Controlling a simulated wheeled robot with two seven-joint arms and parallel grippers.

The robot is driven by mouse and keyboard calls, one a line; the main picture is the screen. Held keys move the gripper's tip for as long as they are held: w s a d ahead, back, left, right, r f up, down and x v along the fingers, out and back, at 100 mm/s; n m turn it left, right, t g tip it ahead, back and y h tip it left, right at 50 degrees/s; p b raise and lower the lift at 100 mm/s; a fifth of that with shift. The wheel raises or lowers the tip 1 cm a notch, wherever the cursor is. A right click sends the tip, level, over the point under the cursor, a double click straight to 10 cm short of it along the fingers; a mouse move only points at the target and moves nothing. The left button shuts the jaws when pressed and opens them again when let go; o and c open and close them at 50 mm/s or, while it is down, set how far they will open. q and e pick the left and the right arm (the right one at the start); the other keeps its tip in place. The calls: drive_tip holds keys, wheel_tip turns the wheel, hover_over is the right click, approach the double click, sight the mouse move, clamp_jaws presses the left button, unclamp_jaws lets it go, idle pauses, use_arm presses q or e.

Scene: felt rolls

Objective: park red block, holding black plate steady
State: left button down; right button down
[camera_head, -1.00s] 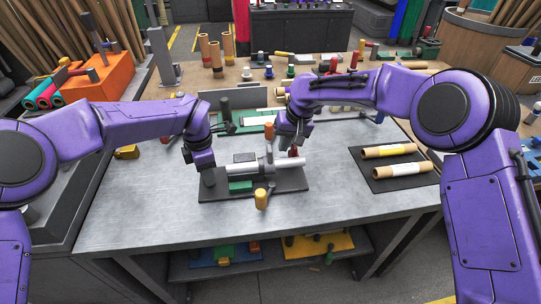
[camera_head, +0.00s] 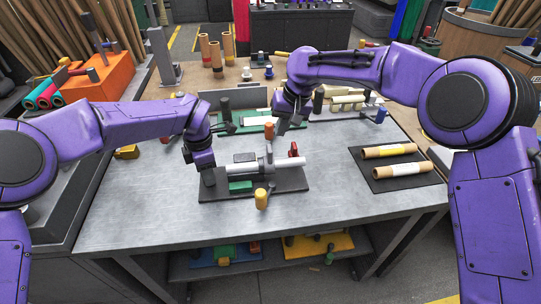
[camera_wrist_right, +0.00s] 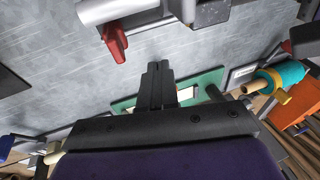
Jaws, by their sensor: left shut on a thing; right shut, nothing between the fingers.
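The black plate (camera_head: 291,183) lies on the grey metal table and carries a pale roll, a green block (camera_head: 240,187) and clamp parts. My right gripper (camera_head: 281,128) is above and behind the plate, apart from the red block. In the right wrist view its fingers (camera_wrist_right: 157,84) are together and empty.
A dark mat with two cardboard rolls (camera_head: 395,151) lies to the right. The table front is clear.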

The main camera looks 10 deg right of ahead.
use_arm(q)
drive_tip(key=shift+f, duration=0.1)
unclamp_jaws()
idle(0.4)
idle(0.3)
drive_tip(key=shift+r+p, duration=1.45)
drive_tip(key=shift+p, duration=0.05)
drive_tip(key=shift+r, duration=0.1)
